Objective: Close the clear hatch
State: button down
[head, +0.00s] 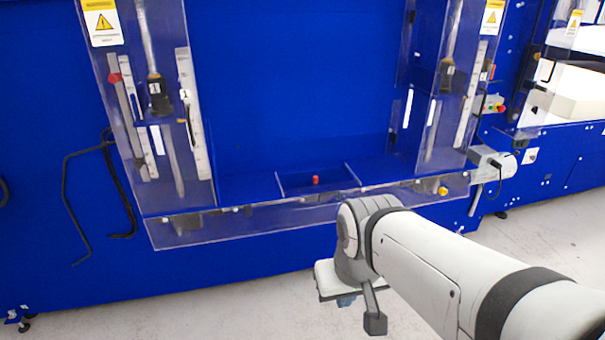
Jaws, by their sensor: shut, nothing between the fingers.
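The clear plastic guarding stands in front of a blue machine (290,80). Its lower strip (300,214) runs below a recessed opening, and clear side panels stand left (140,190) and right (420,140). No separate pane edge shows across the middle of the opening, so I cannot tell where the hatch pane is. My gripper (358,310) is low in front of the machine, below the clear strip and apart from it in the picture. It is shut and empty, and partly hidden by my wrist.
A small red knob (315,180) stands inside the recess. A grey unit (492,163) juts out at the right, near another machine with white blocks (570,90). Pale floor (220,310) in front is clear.

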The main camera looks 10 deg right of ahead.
aim_at(326, 190)
jog(key=z, duration=0.05)
jog(key=i, duration=1)
jog(key=u, duration=0.05)
